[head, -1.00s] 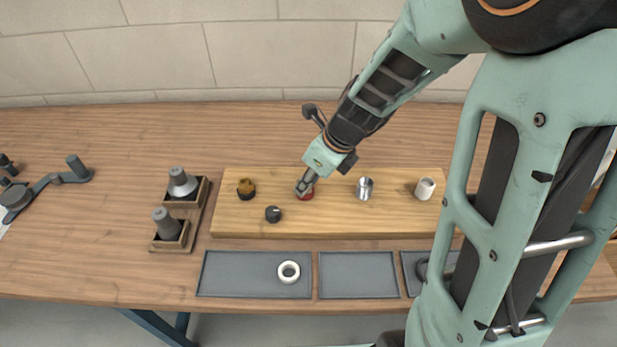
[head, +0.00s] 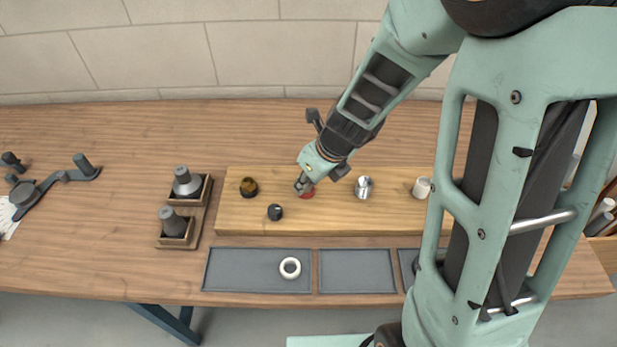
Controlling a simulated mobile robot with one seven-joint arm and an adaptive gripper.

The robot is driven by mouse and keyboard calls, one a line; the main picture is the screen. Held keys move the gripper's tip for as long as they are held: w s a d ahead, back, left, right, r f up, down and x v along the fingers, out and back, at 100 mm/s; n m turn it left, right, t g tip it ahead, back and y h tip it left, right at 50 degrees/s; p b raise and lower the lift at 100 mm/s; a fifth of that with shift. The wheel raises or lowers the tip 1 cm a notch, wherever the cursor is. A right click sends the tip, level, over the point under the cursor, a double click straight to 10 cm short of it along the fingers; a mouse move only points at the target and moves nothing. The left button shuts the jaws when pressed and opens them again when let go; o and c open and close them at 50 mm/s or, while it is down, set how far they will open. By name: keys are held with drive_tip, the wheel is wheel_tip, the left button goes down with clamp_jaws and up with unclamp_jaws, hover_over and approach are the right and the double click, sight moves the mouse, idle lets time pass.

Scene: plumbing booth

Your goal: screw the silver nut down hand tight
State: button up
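A silver metal piece (head: 364,188), most likely the silver nut on its fitting, stands upright on the light wooden board (head: 340,228), right of centre. My gripper (head: 302,186) is to its left, low over a red fitting (head: 308,194) on the same board. The gripper covers part of the red fitting. The fingers are too small and dark to show whether they are open or shut, or whether they touch it. Nothing of mine touches the silver piece.
The board also bears a brass-and-black fitting (head: 249,187), a black cap (head: 275,212) and a white fitting (head: 421,188). Grey trays (head: 357,271) lie in front, one with a white ring (head: 290,267). Grey tools stand in wooden holders (head: 204,207) at left. My arm hides the right side.

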drive_tip(key=shift+s+a+m+t+h+p, duration=0.15)
drive_tip(key=shift+m+h+p, duration=0.3)
drive_tip(key=shift+m+p, duration=0.85)
drive_tip(key=shift+w+a+m+t+h+p, duration=0.1)
drive_tip(key=shift+m+t+h+p, duration=0.25)
drive_tip(key=shift+m+p, duration=0.95)
drive_tip(key=o, duration=2.1)
drive_tip(key=shift+c, duration=0.2)
wheel_tip(320, 180, up, 5)
drive_tip(key=p, duration=0.5)
